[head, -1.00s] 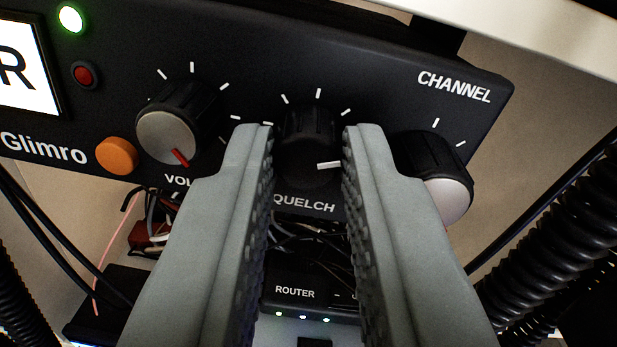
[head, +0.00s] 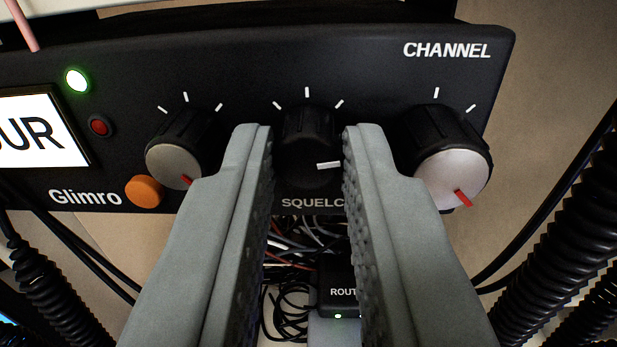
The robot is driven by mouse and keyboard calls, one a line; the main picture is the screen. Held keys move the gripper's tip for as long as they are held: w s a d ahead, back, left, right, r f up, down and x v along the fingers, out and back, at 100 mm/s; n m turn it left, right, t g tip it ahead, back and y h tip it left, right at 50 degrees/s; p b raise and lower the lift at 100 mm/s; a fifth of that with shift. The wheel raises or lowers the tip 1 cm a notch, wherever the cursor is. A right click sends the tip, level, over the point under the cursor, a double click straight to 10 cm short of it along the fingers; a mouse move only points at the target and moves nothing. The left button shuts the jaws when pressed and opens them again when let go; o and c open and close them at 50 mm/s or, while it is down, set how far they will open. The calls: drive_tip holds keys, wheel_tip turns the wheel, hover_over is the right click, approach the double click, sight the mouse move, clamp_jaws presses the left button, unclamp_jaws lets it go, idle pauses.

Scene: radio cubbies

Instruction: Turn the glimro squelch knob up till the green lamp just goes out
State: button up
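The black Glimro radio panel (head: 370,60) fills the upper part of the view. Its squelch knob (head: 308,135) is black with a white pointer that points right. My gripper (head: 308,150) has one grey finger on each side of this knob, apparently closed on it; the exact contact is hard to see. The fingers partly hide the SQUELCH label (head: 312,203) below. The green lamp (head: 77,80) at the upper left is lit, with a bright whitish-green glow.
The volume knob (head: 175,165) is close left of my gripper and the channel knob (head: 452,175) close right. Cables and a router (head: 342,292) lie below; a coiled black cable (head: 560,240) hangs right.

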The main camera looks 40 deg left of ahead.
drive_tip(key=o, duration=0.4)
